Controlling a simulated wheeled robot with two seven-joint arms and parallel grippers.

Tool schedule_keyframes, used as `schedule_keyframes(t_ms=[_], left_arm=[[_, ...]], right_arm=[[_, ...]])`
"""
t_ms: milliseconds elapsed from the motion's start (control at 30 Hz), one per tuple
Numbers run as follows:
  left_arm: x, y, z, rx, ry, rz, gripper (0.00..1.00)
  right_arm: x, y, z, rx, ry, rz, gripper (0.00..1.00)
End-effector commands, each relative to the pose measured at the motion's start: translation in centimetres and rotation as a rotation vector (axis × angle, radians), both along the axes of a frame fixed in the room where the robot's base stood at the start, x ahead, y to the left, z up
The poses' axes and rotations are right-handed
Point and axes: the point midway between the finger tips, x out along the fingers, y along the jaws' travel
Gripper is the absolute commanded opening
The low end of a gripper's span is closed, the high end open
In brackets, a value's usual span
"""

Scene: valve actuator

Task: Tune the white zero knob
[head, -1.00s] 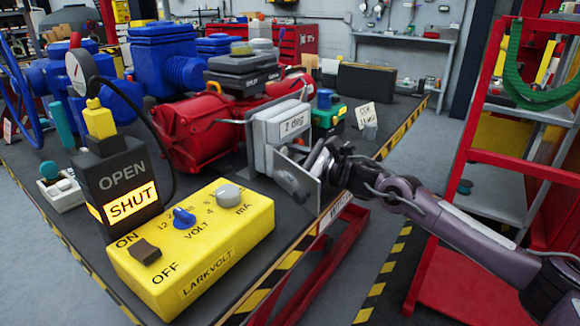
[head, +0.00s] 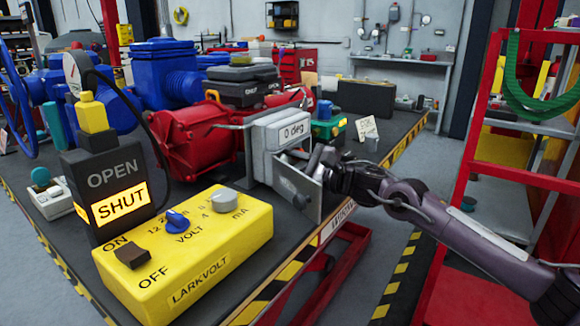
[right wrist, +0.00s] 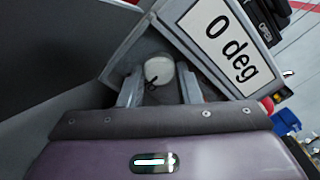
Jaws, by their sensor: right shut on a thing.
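The white zero knob (right wrist: 160,71) sits on the grey positioner housing, between the fingers of my right gripper (right wrist: 160,92) in the right wrist view. The fingers are closed on the knob. In the head view my right gripper (head: 314,163) reaches behind the housing's open side plate (head: 298,190), which hides the knob. The housing's display (head: 293,132) reads "0 deg", and it also shows in the right wrist view (right wrist: 228,45). My left gripper is not in view.
A yellow LARKVOLT box (head: 225,262) with knobs and a switch stands at the front. An indicator (head: 118,185) shows a lit "SHUT". A red actuator (head: 195,140) lies behind the housing. A red ladder frame (head: 475,150) stands at the right, beyond open floor.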

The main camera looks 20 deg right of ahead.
Motion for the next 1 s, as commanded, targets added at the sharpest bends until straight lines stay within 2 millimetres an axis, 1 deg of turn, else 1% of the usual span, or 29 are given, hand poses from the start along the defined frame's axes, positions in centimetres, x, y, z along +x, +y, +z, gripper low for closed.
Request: schedule_keyframes(t_ms=[233,267,300,333,567,667,767,1000], left_arm=[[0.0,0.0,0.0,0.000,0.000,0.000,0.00],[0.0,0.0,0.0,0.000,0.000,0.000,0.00],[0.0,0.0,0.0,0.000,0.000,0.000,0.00],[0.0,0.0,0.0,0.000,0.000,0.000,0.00],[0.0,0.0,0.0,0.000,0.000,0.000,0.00],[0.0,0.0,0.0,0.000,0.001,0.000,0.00],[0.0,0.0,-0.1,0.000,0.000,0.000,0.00],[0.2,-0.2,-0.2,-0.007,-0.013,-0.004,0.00]], right_arm=[[0.0,0.0,0.0,0.000,0.002,0.001,0.08],[0.0,0.0,0.0,0.000,0.002,0.001,0.33],[0.0,0.0,0.0,0.000,0.002,0.001,0.39],[0.0,0.0,0.0,0.000,0.002,0.001,0.40],[0.0,0.0,0.0,0.000,0.001,0.001,0.40],[-0.4,-0.4,-0.1,0.000,0.002,-0.001,0.40],[-1.3,-1.3,-0.1,-0.002,0.001,-0.004,0.40],[-4.5,-3.6,-0.2,-0.003,0.003,-0.002,0.40]])
